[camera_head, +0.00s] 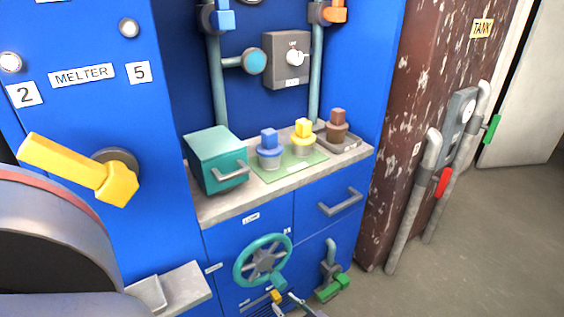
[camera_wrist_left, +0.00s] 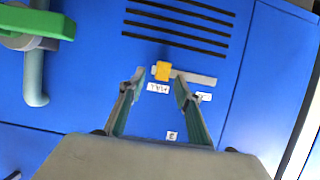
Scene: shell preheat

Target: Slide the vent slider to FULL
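The vent slider's yellow knob (camera_wrist_left: 162,71) sits near the left end of a short grey track (camera_wrist_left: 198,79) on the blue cabinet front, in the left wrist view. Small white labels (camera_wrist_left: 157,88) lie along the track; their words are hard to read. My left gripper (camera_wrist_left: 158,77) is open, with its two fingers on either side of the knob in this view. Whether they touch the panel I cannot tell. In the head view the yellow knob (camera_head: 276,296) shows low on the cabinet, beside my left gripper (camera_head: 290,301). My right gripper is not visible.
Dark vent slots (camera_wrist_left: 180,30) run above the track. A green-handled pipe valve (camera_head: 332,286) is right of the slider, and a teal handwheel (camera_head: 262,260) is above it. A small grey ledge (camera_head: 183,290) juts out at left. The floor at right is clear.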

